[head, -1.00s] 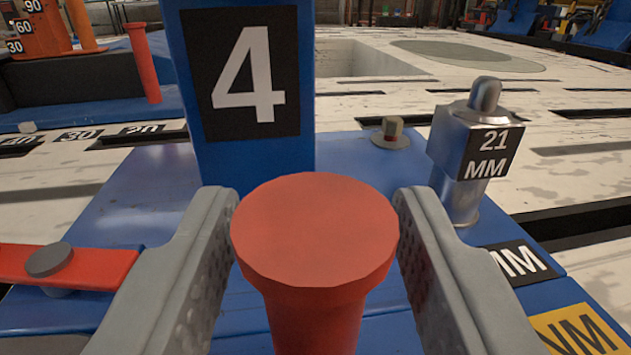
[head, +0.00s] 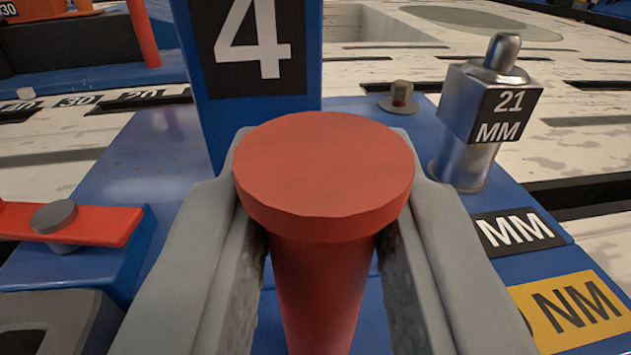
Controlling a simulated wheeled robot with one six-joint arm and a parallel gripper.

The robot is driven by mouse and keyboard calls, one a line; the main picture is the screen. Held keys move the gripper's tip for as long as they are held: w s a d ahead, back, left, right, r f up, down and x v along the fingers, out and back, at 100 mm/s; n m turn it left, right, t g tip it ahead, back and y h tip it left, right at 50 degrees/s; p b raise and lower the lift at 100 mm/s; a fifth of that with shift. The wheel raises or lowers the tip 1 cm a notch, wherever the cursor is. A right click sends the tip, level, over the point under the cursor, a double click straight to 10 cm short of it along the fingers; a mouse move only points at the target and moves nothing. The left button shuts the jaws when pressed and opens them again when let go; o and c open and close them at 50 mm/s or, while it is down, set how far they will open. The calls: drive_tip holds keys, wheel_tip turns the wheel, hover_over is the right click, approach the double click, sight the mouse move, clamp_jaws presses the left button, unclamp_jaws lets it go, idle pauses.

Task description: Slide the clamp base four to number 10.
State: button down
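The blue clamp base four shows a blue upright block with a white 4 on a black plate (head: 255,45) and a low blue deck (head: 130,185). A red post with a wide round cap (head: 323,165) stands at the front of the base. My gripper (head: 322,190) has one finger on each side of the post below its cap. The cap hides the fingertips in part. The number 10 mark is not visible.
A metal 21 MM piece (head: 487,115) stands on the deck at right. A red lever (head: 90,222) with a grey pin is at left. A scale showing 20 (head: 140,96), 30 and 40 runs along the pale slotted bench (head: 50,145). Another blue base with a red post (head: 143,30) is behind left.

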drive_tip(key=d, duration=2)
drive_tip(key=shift+w, duration=0.4)
drive_tip(key=c, duration=1.4)
unclamp_jaws()
drive_tip(key=shift+d, duration=0.1)
drive_tip(key=shift+o, duration=0.7)
drive_tip(key=shift+s+d, duration=0.1)
drive_tip(key=shift+d, duration=0.05)
drive_tip(key=s+a, duration=0.2)
drive_tip(key=s, duration=1.5)
drive_tip(key=shift+s+a, duration=0.1)
